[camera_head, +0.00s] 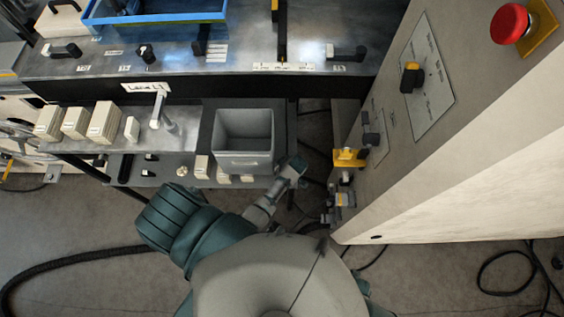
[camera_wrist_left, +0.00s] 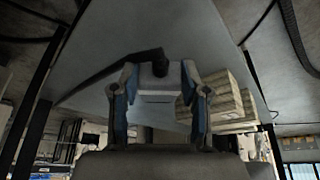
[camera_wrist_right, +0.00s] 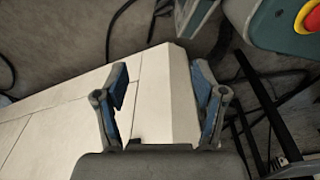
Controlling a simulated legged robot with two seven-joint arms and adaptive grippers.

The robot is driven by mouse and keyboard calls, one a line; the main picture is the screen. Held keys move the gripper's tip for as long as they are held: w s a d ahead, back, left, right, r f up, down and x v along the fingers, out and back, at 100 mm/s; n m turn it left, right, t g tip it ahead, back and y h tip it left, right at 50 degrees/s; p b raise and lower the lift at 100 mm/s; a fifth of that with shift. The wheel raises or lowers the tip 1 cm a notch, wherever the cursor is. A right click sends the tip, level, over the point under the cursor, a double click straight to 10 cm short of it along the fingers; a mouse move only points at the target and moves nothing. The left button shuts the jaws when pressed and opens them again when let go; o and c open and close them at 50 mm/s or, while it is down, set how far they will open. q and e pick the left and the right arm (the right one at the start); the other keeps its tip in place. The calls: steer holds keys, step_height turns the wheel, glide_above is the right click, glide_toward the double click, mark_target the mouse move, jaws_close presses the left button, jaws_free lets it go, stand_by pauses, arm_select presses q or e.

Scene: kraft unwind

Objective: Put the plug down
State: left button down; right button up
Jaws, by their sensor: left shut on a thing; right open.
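In the left wrist view my left gripper (camera_wrist_left: 162,80) is shut on the plug (camera_wrist_left: 158,95), a pale grey block with a dark round end and what looks like a black cable running off to the left. In the head view the left gripper (camera_head: 292,168) is just right of the grey bin, near the shelf's right edge; the plug cannot be made out there. My right gripper (camera_wrist_right: 160,80) is open and empty in the right wrist view, with a pale panel (camera_wrist_right: 165,100) behind its fingers. It is not clearly seen in the head view.
A grey bin (camera_head: 243,160) and several cream blocks (camera_head: 75,122) stand on the shelf below the bench (camera_head: 190,67). A tall cabinet (camera_head: 455,130) with a red button (camera_head: 509,23) and a yellow fitting (camera_head: 349,158) stands to the right. Cables lie on the floor.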

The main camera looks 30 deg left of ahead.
arm_select(q)
steer(key=shift+w+a, duration=0.1)
steer(key=shift+w, duration=0.1)
steer(key=shift+f, duration=0.15)
step_height(320, 180, down, 3)
steer(key=b, duration=0.3)
steer(key=shift+s+b, duration=0.1)
steer(key=shift+b, duration=0.25)
arm_select(e)
steer(key=w+r, duration=0.4)
steer(key=r, duration=0.5)
steer(key=shift+a+r+t, duration=0.2)
steer(key=shift+r+t, duration=0.05)
steer(key=shift+t, duration=0.05)
arm_select(q)
steer(key=c, duration=1)
jaws_free()
steer(key=shift+f, duration=0.15)
steer(key=o, duration=0.4)
arm_select(e)
steer(key=shift+w+r, duration=0.1)
